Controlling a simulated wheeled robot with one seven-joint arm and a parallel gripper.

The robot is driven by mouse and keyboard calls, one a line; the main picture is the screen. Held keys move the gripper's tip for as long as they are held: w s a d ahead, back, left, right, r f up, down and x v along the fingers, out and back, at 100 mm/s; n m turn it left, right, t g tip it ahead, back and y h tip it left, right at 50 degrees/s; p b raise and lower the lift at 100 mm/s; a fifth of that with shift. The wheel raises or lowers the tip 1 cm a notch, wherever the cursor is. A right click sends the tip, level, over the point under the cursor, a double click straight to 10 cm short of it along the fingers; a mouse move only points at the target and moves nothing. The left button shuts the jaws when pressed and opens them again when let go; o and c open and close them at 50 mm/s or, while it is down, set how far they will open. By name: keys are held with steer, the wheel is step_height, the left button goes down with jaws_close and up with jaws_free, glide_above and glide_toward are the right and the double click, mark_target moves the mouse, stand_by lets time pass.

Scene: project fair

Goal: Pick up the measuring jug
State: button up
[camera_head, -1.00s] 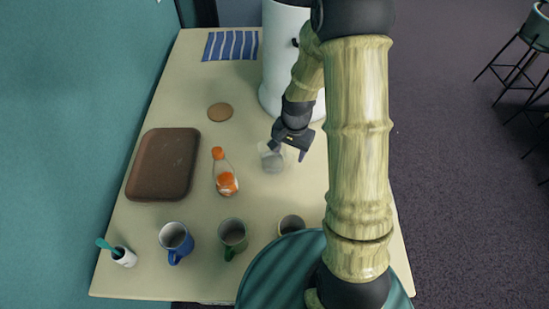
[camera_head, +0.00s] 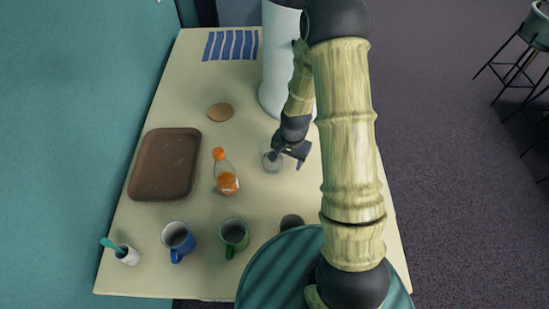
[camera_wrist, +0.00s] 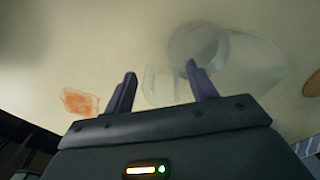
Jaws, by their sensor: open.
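The measuring jug (camera_head: 271,160) is a small clear vessel on the cream table, right of the orange-capped bottle. My gripper (camera_head: 287,157) is open at the jug's right side in the head view. In the wrist view the clear jug (camera_wrist: 200,55) shows beyond my gripper (camera_wrist: 162,82). One finger overlaps the jug's clear outline there, and the other finger is to its left. I cannot tell whether a finger touches the jug.
An orange-capped bottle (camera_head: 226,180) stands left of the jug. A brown tray (camera_head: 165,165), a round coaster (camera_head: 221,112), a blue mug (camera_head: 178,238) and a green mug (camera_head: 233,234) are also on the table. A white cylinder (camera_head: 280,65) stands behind.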

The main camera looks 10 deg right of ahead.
jaws_close()
steer(key=shift+r, duration=0.2)
steer(key=shift+r+b, duration=1)
steer(key=shift+r, duration=3.8)
